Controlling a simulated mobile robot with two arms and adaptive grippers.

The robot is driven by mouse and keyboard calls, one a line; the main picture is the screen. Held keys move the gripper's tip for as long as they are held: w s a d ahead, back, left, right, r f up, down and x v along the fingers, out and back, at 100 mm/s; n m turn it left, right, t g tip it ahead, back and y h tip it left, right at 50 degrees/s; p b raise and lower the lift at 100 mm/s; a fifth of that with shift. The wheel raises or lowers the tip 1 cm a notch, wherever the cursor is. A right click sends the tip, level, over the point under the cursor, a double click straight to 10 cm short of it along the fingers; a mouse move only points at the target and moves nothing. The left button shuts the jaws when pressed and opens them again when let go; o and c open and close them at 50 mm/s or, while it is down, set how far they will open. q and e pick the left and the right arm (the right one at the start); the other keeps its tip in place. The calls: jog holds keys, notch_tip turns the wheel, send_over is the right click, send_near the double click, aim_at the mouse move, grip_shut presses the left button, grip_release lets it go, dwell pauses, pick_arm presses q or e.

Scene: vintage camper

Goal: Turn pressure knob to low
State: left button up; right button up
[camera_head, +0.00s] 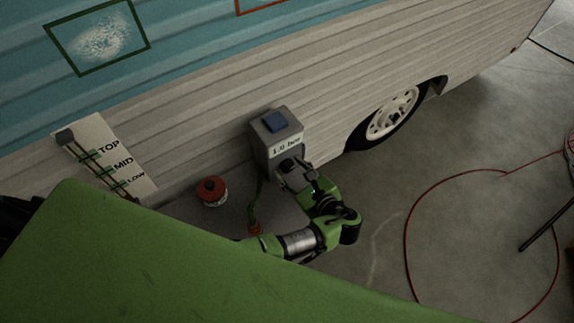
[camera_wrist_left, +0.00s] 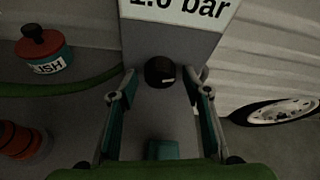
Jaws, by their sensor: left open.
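The pressure knob (camera_wrist_left: 160,72) is a small black knob with a pale mark. It sits on the front of a grey box (camera_head: 262,155) labelled "1.0 bar" against the camper wall. In the head view the knob shows as a dark round part (camera_head: 287,164) just above my gripper. My left gripper (camera_head: 298,178) is open in front of the box. In the left wrist view its two fingers stand on either side of the knob, with gaps between. I cannot tell how far the fingertips are from the box face.
A red-topped can (camera_head: 212,191) stands left of the box, near a green hose (camera_head: 253,212). A board marked TOP, MID and LOW (camera_head: 113,160) is at the left. The camper's wheel (camera_head: 392,114) is to the right. A red hose (camera_head: 408,215) lies on the open floor.

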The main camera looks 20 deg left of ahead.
pick_arm(q)
jog(key=shift+d, duration=0.1)
jog(key=shift+c, duration=0.7)
jog(key=c, duration=0.9)
jog(key=shift+c, duration=0.2)
pick_arm(e)
jog(key=shift+s+d, duration=0.35)
jog(key=shift+d, duration=0.2)
